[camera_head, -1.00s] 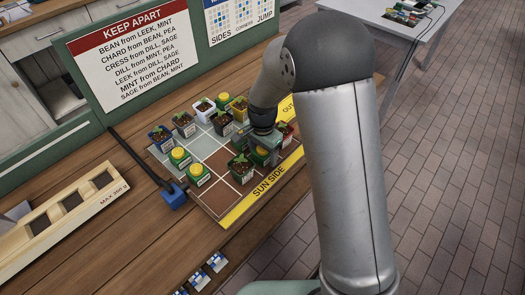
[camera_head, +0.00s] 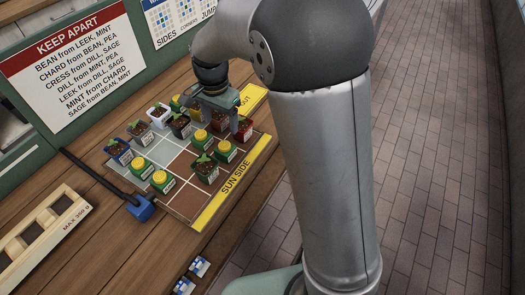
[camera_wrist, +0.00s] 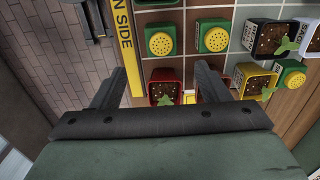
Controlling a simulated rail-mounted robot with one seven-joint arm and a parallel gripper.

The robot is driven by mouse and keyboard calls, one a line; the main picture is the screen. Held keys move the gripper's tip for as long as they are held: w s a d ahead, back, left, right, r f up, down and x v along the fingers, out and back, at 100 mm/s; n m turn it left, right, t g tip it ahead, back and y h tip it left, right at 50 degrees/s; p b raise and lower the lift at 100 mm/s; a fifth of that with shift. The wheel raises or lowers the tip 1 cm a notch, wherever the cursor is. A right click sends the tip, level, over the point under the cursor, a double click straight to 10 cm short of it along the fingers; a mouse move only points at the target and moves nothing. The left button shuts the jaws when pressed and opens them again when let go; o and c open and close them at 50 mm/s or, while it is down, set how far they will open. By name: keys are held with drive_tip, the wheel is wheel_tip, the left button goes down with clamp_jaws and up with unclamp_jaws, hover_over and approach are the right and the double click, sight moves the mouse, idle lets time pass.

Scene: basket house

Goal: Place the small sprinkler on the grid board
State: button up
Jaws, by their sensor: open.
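The grid board (camera_head: 184,202) lies on the wooden bench, with a yellow SUN SIDE strip along its right edge. Several green sprinklers with yellow tops stand on it; two are side by side mid-board (camera_head: 200,138) (camera_head: 224,150) and two near the left edge (camera_head: 140,166) (camera_head: 161,181). I cannot tell which is the small one. My gripper (camera_head: 238,118) is over the far right part of the board. In the wrist view its fingers (camera_wrist: 160,88) are spread and empty, with a red pot (camera_wrist: 165,86) in view between them. Two sprinklers (camera_wrist: 162,40) (camera_wrist: 213,37) show beyond the fingers.
Potted seedlings crowd the board, including a blue pot (camera_head: 119,152), a white pot (camera_head: 159,115) and a dark pot (camera_head: 205,170). A wooden rack (camera_head: 48,217) and a blue block with a black rod (camera_head: 141,207) lie left of the board. A KEEP APART sign (camera_head: 72,68) stands behind.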

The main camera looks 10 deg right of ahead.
drive_tip(key=s+d+n, duration=0.4)
drive_tip(key=s+d, duration=0.2)
drive_tip(key=s, duration=0.6)
drive_tip(key=s+d+r+n, duration=0.1)
drive_tip(key=s+d+n, duration=0.3)
drive_tip(key=s+d, duration=0.3)
drive_tip(key=s, duration=0.5)
drive_tip(key=shift+d+r+n, duration=0.3)
